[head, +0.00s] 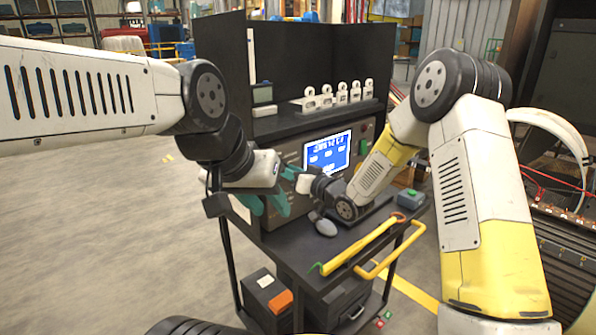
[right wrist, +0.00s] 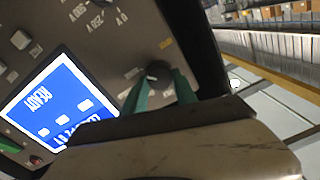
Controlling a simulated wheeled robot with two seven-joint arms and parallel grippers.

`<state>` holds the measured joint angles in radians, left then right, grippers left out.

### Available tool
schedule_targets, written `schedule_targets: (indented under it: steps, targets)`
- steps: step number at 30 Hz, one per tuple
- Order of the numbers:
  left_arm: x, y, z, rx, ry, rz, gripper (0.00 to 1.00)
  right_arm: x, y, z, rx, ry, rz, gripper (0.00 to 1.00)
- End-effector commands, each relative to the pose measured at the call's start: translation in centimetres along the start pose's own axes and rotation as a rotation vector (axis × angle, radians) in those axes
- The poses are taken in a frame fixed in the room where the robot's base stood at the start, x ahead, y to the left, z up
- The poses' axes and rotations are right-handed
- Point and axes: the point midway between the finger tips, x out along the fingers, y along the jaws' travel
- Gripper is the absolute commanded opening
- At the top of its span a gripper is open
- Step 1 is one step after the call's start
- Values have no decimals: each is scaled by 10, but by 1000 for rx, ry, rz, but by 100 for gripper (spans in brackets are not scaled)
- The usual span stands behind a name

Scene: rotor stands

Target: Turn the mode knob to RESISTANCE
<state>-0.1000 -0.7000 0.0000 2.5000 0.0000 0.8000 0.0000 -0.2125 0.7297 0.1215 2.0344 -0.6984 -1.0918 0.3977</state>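The test console with a lit blue screen (head: 328,152) stands on a black cart. In the right wrist view the screen (right wrist: 60,103) appears upside down at the left. A dark round knob (right wrist: 158,70) on the grey panel, with small markings around it, sits between the teal fingertips of my right gripper (right wrist: 160,78). They appear to touch it on both sides; I cannot read its setting. In the head view my right gripper (head: 291,172) is mostly hidden by its wrist at the panel. My left gripper (head: 266,202) is open and empty at the cart's left front.
White ring-topped stands (head: 340,95) line the upper shelf. A grey mouse-like object (head: 325,226), a green-buttoned box (head: 411,198) and a yellow bar (head: 358,247) lie on the cart top. A yellow handle (head: 392,254) juts from the front.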

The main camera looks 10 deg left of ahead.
Motion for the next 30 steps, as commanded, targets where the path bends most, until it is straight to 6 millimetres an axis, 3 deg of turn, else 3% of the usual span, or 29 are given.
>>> schedule_targets:
  steps: [3,14,30]
  targets:
    - [0,0,0,0,0,0,36,0,0,0,0,0,0,0]
    - [0,0,0,0,0,0,36,0,0,0,-58,-1,1,0]
    - [0,0,0,0,0,0,36,0,-1,0,-498,-14,5,0]
